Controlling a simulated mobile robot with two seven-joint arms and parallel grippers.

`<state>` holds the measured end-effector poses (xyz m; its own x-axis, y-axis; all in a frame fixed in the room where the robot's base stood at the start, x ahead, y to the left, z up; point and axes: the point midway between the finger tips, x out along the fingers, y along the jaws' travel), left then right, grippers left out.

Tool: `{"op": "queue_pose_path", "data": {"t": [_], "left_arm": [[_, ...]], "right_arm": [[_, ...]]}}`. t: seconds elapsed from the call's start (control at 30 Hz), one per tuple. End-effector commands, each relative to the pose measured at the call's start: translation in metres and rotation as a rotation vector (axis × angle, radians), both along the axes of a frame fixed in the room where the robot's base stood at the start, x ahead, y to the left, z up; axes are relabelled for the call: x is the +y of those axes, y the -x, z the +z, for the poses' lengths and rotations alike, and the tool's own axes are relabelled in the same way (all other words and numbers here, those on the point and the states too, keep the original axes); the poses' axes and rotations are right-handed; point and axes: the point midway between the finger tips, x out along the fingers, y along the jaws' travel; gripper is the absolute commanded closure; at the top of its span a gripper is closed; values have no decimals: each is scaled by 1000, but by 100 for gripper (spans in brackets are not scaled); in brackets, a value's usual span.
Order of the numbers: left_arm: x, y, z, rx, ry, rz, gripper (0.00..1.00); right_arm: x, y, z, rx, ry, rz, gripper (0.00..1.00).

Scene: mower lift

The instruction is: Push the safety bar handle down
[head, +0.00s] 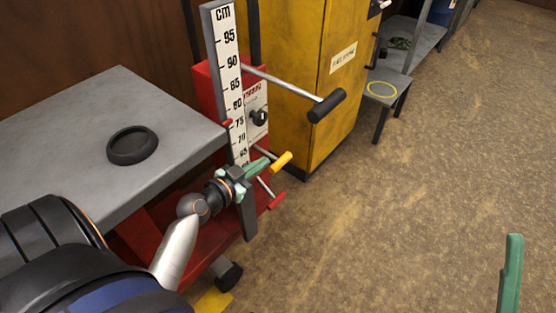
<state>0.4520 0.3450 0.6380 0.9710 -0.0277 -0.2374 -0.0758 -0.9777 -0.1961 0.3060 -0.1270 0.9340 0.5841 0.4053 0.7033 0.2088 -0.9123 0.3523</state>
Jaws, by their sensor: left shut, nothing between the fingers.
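The red lift column carries several bars. A silver bar with a black grip (327,105) sticks out to the right at its upper part. A short lever with a yellow handle (282,161) is lower, and a thin rod with a red end (276,201) is below it. No label shows which is the safety bar handle. My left gripper (259,166), with green fingers, is shut and empty just left of the yellow handle; I cannot tell whether they touch. One green finger of my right gripper (510,275) shows at the lower right; the rest is out of frame.
A white height scale (228,80) stands on the column. The grey lift table (75,120) with a black round pad (132,145) is at left. A yellow cabinet (345,70) and grey stool (388,88) stand behind. The floor at right is clear.

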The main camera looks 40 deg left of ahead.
Motion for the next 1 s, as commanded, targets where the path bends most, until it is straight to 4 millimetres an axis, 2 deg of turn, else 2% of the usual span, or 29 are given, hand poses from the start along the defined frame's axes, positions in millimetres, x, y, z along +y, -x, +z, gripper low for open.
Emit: {"op": "queue_pose_path", "data": {"t": [0.5,0.6,0.7,1.0], "left_arm": [[-3,-86,-21,-3,4,-1,100],[0,-84,-43,3,3,-1,100],[3,-84,-53,2,3,0,100],[5,-84,-60,1,1,-1,100]], "right_arm": [[1,-1,-18,16,-13,14,0],[1,-1,-30,20,-21,21,0],[1,-2,-35,26,-28,31,0],[4,-1,-38,33,-34,46,0]]}}
